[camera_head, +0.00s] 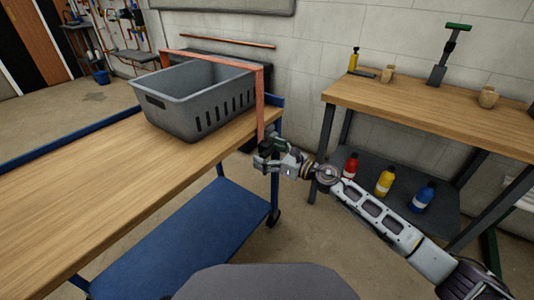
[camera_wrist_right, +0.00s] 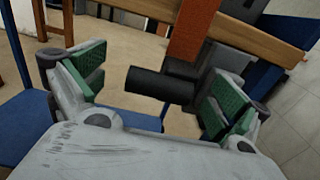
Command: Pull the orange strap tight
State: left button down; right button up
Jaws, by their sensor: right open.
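The orange strap (camera_head: 260,100) runs over a grey crate (camera_head: 175,115) on the wood-topped cart and hangs down at its right end. In the right wrist view the strap (camera_wrist_right: 192,32) meets a dark buckle-like part with a black cylindrical handle (camera_wrist_right: 158,86). My right gripper (camera_head: 266,158) is at the strap's lower end by the cart edge. In the right wrist view its green-padded fingers (camera_wrist_right: 153,90) are spread, one on each side of the handle, with a visible gap at the left pad. Contact on the right is unclear. My left gripper is out of view.
The blue-framed cart (camera_head: 90,175) has a lower shelf (camera_head: 185,245). A workbench (camera_head: 430,110) on the right holds small items, with red, yellow and blue bottles on its lower shelf. Open floor lies between cart and bench.

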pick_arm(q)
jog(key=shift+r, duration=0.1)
